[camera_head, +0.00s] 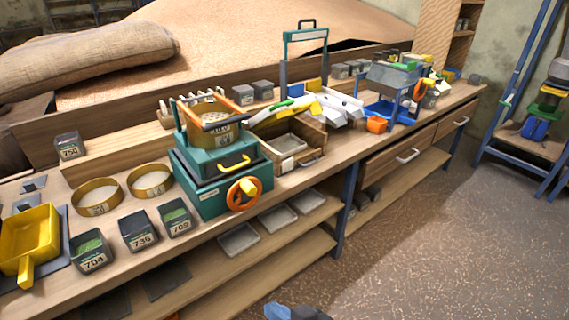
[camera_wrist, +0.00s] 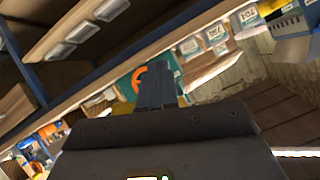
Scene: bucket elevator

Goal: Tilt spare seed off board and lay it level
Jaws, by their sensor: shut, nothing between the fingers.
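Which item is the board, I cannot tell for certain. A white tilted tray (camera_head: 340,108) with yellow and green parts stands on the bench, right of the teal machine (camera_head: 215,185). A yellow scoop-like pan (camera_head: 30,240) rests on a dark plate at the far left. Seed lying on either cannot be made out. Green seed shows in the small bin 704 (camera_head: 90,250). In the wrist view my gripper (camera_wrist: 156,80) is shut and empty, its fingers together. It hangs away from the bench items, with the teal machine (camera_wrist: 122,85) beyond its tips.
The bench (camera_head: 315,185) runs from left to right, with small bins 736 (camera_head: 138,230) and 709 (camera_head: 175,215) on it. An orange handwheel (camera_head: 243,193) projects from the machine's front. Grey trays (camera_head: 238,240) lie on the shelf below. The floor (camera_head: 440,240) to the right is clear.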

